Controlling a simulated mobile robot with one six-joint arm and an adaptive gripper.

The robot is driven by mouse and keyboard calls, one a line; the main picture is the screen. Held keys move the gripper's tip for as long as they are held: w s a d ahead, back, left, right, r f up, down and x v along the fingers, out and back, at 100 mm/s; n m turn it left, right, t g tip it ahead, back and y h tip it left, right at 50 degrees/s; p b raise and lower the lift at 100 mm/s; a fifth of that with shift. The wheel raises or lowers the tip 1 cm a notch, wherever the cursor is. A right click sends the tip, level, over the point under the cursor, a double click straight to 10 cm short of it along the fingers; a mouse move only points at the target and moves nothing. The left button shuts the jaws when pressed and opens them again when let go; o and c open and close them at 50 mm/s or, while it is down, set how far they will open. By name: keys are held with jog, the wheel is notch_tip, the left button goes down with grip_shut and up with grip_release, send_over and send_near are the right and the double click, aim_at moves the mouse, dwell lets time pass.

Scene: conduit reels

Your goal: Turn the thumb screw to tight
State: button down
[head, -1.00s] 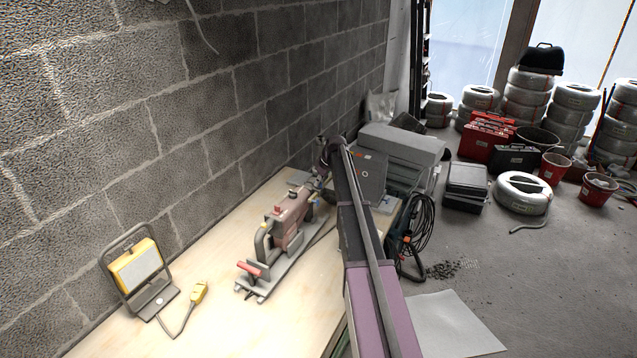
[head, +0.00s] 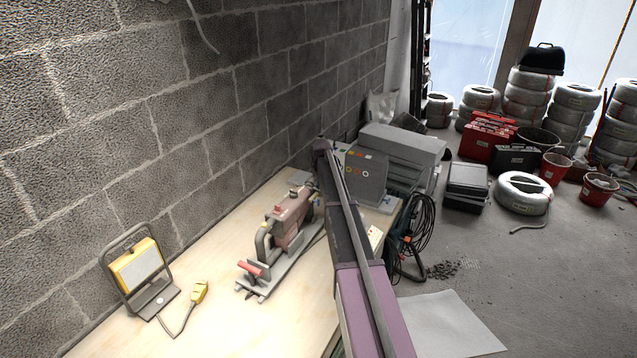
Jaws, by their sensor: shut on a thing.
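I cannot make out the thumb screw; it is too small or hidden. A dull red bench machine (head: 293,212) with a grey base and a red-handled lever (head: 252,268) stands on the pale workbench (head: 215,325). My arm reaches in from the lower right, and its far end is just beyond the machine's far end. My gripper does not show; it is hidden behind my arm or the machine, so I cannot see what its fingers touch.
A yellow work lamp (head: 137,268) with a yellow plug (head: 199,292) stands at the bench's left, by the block wall. A dark grey panel (head: 366,172) with coloured spots stands right of my arm. Coiled cable (head: 421,225) hangs at the bench's right.

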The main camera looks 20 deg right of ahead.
jog(key=m+h, duration=0.1)
jog(key=m, duration=0.3)
jog(key=shift+g, duration=0.4)
jog(key=shift+m+g+h, duration=0.4)
jog(key=shift+m+h, duration=0.3)
jog(key=shift+m, duration=1.1)
jog(key=c, duration=0.8)
grip_release()
jog(key=shift+o, duration=0.2)
jog(key=shift+r, duration=0.15)
